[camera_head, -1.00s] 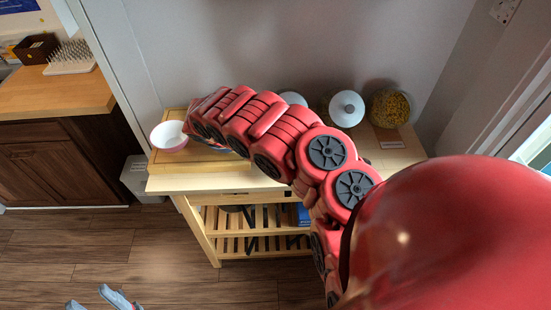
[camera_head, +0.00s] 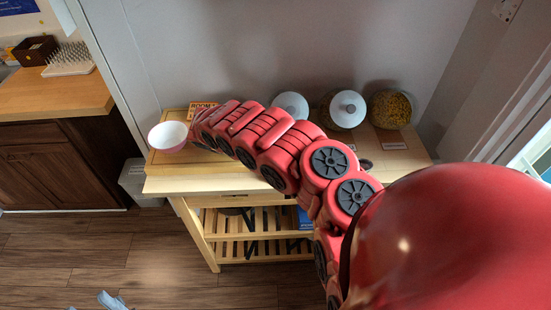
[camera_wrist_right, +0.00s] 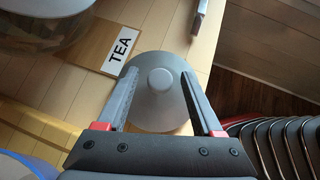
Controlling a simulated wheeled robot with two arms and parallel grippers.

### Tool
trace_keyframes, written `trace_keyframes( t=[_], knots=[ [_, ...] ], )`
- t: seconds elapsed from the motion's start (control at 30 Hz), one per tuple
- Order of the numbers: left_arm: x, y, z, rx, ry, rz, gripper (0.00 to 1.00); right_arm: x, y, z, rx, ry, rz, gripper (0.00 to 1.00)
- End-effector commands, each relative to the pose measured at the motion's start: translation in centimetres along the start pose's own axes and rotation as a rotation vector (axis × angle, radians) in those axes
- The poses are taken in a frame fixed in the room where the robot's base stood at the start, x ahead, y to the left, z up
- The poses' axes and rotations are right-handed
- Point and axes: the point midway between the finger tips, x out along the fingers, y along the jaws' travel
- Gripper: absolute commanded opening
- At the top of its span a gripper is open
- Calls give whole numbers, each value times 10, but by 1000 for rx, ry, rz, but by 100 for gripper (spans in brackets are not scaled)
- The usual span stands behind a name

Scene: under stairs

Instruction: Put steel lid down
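The steel lid (camera_wrist_right: 152,108) is a round grey disc with a pale knob (camera_wrist_right: 160,79) in the right wrist view. It appears to lie flat near the table's edge, beside a board with a TEA label (camera_wrist_right: 121,45). My right gripper (camera_wrist_right: 159,71) is open above it. Its fingers are on either side of the knob with a gap to each, overlapping the lid's rim in the picture. In the head view my red right arm hides this lid and gripper. My left gripper (camera_head: 98,302) shows only partly at the bottom edge, its tips apart and empty.
On the wooden table (camera_head: 205,182) stand a pink-white bowl (camera_head: 168,136), two lidded jars (camera_head: 290,106) (camera_head: 347,108) and an open jar of yellow contents (camera_head: 390,108) by the wall. A glass jar (camera_wrist_right: 45,22) is near the lid in the wrist view. Slatted shelves (camera_head: 245,238) are below.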

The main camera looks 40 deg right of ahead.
Motion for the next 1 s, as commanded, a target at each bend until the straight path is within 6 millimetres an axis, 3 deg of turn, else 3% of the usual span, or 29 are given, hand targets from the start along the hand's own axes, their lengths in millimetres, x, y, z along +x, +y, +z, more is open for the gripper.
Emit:
trace_keyframes(
  t=[0.27,0.37,0.8,1.0],
  knots=[
    [4,0,-1,0,0,0,50,-2,0,2,0,0,0,67],
    [-4,0,1,0,0,0,50,-10,1,0,1,0,4,67],
    [-36,2,6,0,0,0,50,-101,1,0,3,1,5,67],
    [-35,2,6,0,0,0,50,-120,0,1,0,2,2,67]
  ],
)
